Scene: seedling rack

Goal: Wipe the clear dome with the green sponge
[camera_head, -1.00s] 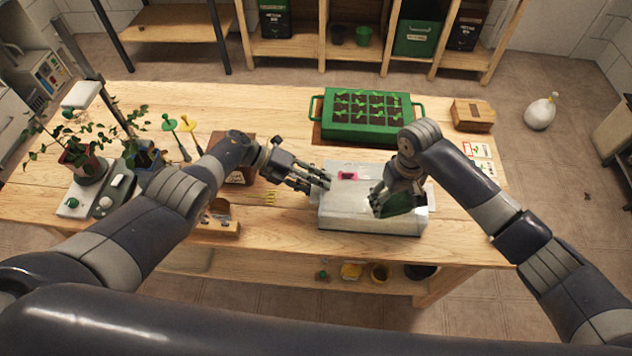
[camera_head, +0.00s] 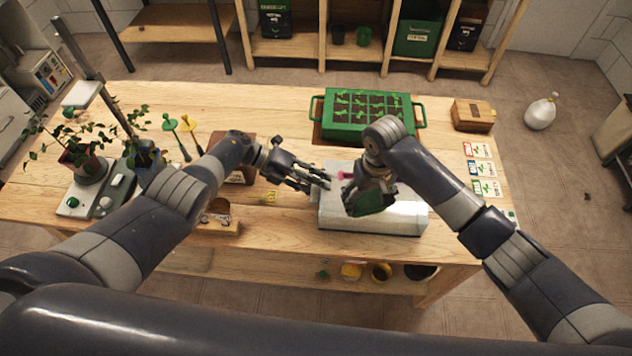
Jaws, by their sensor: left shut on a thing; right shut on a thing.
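The clear dome (camera_head: 402,217) is a pale, see-through box-shaped cover lying on the wooden table, with a pink knob (camera_head: 345,176) on top. My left gripper (camera_head: 322,184) is shut on the dome's left edge. My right gripper (camera_head: 365,197) is over the dome's middle and shut on the green sponge (camera_head: 372,203), a dark green piece at the dome's top. The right hand partly covers the sponge and the dome. I cannot tell whether the sponge's whole face touches the dome.
A green seedling tray (camera_head: 368,133) stands behind the dome. A potted plant (camera_head: 85,163), a grey scale-like device (camera_head: 105,197) and a wooden block (camera_head: 217,222) are at the left.

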